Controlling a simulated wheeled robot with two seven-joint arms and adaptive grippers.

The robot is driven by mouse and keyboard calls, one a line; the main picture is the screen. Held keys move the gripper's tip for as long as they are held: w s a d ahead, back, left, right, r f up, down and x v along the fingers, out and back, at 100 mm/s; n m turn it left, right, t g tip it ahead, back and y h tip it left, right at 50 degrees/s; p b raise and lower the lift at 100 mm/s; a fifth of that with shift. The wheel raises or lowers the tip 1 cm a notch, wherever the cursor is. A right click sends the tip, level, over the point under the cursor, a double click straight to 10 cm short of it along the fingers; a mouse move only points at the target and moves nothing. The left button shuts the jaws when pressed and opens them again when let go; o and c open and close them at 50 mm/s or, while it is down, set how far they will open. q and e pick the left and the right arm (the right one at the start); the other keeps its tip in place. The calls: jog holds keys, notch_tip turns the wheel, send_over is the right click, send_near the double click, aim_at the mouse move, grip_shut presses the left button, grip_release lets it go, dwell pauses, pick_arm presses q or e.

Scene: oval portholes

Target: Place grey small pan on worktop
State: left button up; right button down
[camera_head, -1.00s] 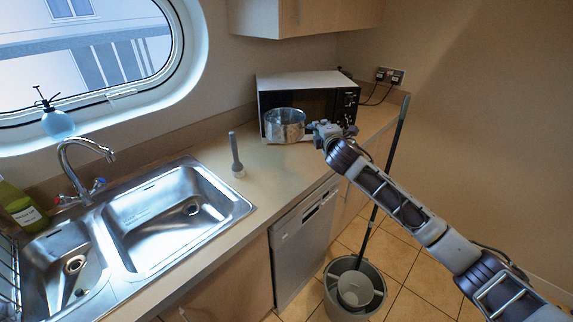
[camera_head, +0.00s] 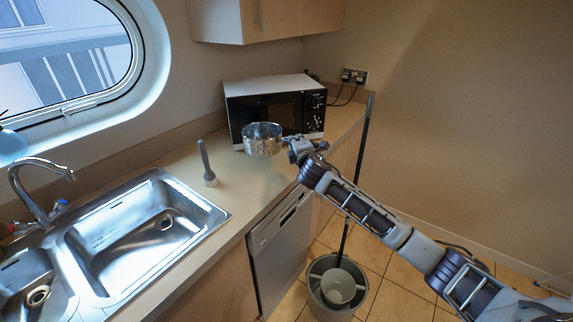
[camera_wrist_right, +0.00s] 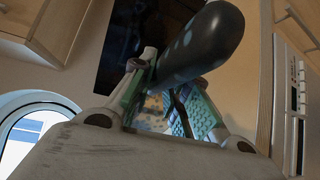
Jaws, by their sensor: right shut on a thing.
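The grey small pan (camera_head: 262,145) is a shiny metal pan, upright in front of the microwave, over the worktop (camera_head: 245,195). I cannot tell whether its base touches the worktop. My right gripper (camera_head: 296,150) is to the right of the pan, shut on its handle. In the right wrist view the dark rounded handle (camera_wrist_right: 205,42) passes between the two fingers of the gripper (camera_wrist_right: 165,88). The pan's bowl is mostly hidden there. My left gripper is out of view.
The microwave (camera_head: 275,113) stands close behind the pan. A grey upright tool (camera_head: 206,165) stands left of it, beside the sink (camera_head: 140,225). A bucket (camera_head: 318,290) with a long-handled mop (camera_head: 358,150) is on the floor near my right arm.

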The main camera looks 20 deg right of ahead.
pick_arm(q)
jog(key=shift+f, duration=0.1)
pick_arm(e)
notch_tip(320, 180, down, 3)
jog(key=shift+r, duration=0.1)
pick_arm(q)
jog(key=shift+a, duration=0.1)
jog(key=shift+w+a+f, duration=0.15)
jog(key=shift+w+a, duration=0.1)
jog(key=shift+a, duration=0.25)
pick_arm(e)
notch_tip(320, 180, down, 5)
jog(key=shift+f, duration=0.1)
pick_arm(q)
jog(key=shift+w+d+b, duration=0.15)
jog(key=shift+b, duration=0.15)
pick_arm(e)
jog(key=c, duration=1.8)
grip_release()
jog(key=shift+f, duration=0.25)
jog(key=o, duration=0.4)
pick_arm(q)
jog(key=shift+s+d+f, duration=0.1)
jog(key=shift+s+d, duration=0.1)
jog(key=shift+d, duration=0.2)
